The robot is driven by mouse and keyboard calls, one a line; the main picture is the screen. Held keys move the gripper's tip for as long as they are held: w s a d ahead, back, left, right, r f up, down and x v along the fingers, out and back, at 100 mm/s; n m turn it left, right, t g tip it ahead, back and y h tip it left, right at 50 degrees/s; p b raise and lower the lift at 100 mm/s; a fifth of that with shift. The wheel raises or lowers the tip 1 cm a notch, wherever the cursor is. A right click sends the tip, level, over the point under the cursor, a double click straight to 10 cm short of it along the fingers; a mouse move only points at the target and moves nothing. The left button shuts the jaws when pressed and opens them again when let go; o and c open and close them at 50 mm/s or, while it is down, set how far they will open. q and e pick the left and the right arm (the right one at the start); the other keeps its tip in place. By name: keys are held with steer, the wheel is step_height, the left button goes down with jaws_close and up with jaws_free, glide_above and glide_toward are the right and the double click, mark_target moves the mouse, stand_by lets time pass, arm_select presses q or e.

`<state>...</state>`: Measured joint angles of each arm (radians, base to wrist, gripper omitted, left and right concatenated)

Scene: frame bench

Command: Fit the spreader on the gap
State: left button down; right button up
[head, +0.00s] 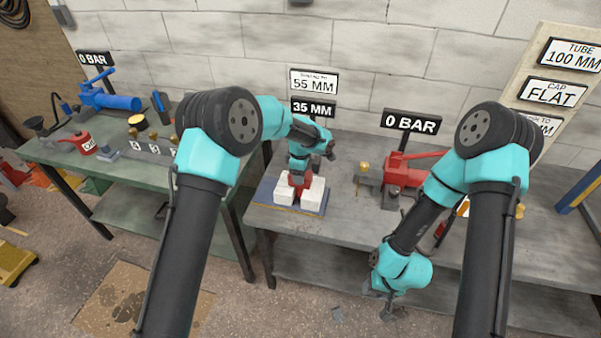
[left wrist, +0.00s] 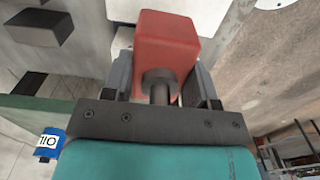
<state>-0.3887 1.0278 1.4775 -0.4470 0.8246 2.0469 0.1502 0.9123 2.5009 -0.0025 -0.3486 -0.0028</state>
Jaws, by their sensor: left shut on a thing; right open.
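My left gripper (head: 299,170) is shut on the red spreader (head: 298,183), over the blue pad on the right-hand bench. In the left wrist view the red spreader (left wrist: 168,45) sits between the two fingers, with a short grey cylinder at its near end. Two white blocks stand on the pad, a left one (head: 284,193) and a right one (head: 315,194), with the gap between them. The spreader is at this gap; I cannot tell how deep it sits. My right gripper (head: 388,305) is open and empty, in front of the bench's front edge.
Signs reading 55 MM (head: 314,82) and 35 MM (head: 313,109) stand behind the pad. A red pump (head: 405,170) with a 0 BAR sign (head: 411,122) is to the right. A second bench (head: 140,170) at left holds a blue pump (head: 110,99) and a red can (head: 84,142).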

arm_select(q)
steer(key=shift+f, duration=0.35)
steer(key=c, duration=0.8)
jaws_free()
steer(key=o, duration=0.5)
steer(key=shift+f, duration=0.1)
step_height(320, 180, up, 18)
steer(key=shift+f, duration=0.2)
steer(key=shift+f, duration=0.15)
